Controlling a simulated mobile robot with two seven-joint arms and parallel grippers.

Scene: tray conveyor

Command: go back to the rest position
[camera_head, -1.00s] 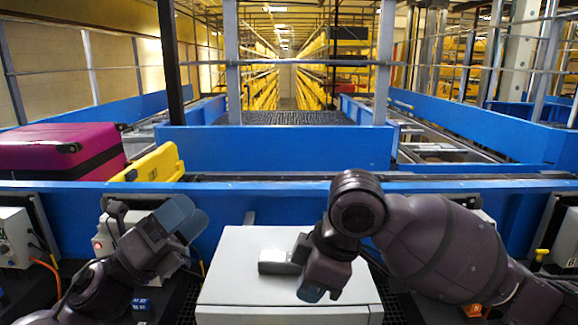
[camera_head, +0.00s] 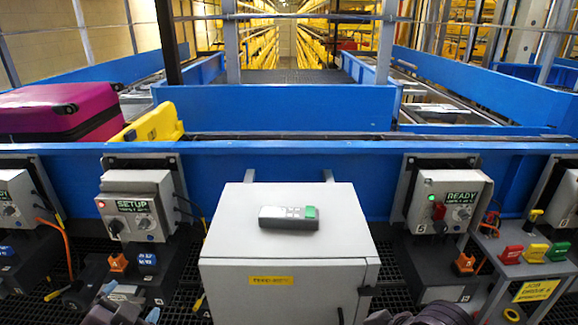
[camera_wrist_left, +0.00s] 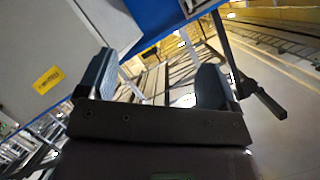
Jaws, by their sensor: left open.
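My left gripper (camera_head: 130,304) is low at the bottom left of the head view, partly cut off by the frame edge. In the left wrist view its two fingers (camera_wrist_left: 153,80) stand wide apart with nothing between them. Of my right arm only a dark piece shows at the bottom edge, right of centre; its gripper is not visible. A grey handheld device (camera_head: 289,217) with a green end lies on top of the grey cabinet (camera_head: 232,240), apart from both arms.
A blue conveyor frame (camera_head: 300,170) runs across behind the cabinet. Control boxes reading SETUP (camera_head: 137,210) and READY (camera_head: 447,200) flank it. A magenta suitcase (camera_head: 60,105) and a yellow tray (camera_head: 155,122) are at the left. Coloured tags stand on a grey stand (camera_head: 515,270) at the right.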

